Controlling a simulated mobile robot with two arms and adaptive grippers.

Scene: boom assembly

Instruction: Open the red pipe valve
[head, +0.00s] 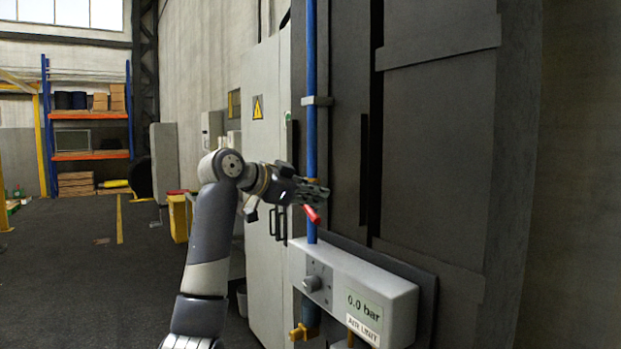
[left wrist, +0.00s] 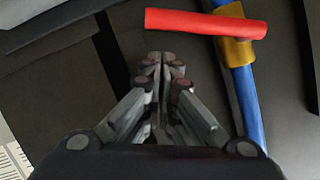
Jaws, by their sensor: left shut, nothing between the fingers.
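The red valve handle (head: 312,214) sits on the blue vertical pipe (head: 311,120), just above the air unit. In the head view it slants down to the right. In the left wrist view the red handle (left wrist: 206,23) lies across the top, joined to a brass-coloured valve body (left wrist: 236,50) on the blue pipe (left wrist: 248,108). My left gripper (head: 322,192) is at the pipe by the handle; its fingers (left wrist: 162,60) are shut and empty, and they appear apart from the handle. My right gripper is in neither view.
The grey air unit (head: 350,280) below the valve reads 0.0 bar and juts out from the dark panel. A grey cabinet (head: 262,150) stands left of the pipe. Shelving (head: 90,155) is far back left. The floor (head: 75,260) at left is mostly clear.

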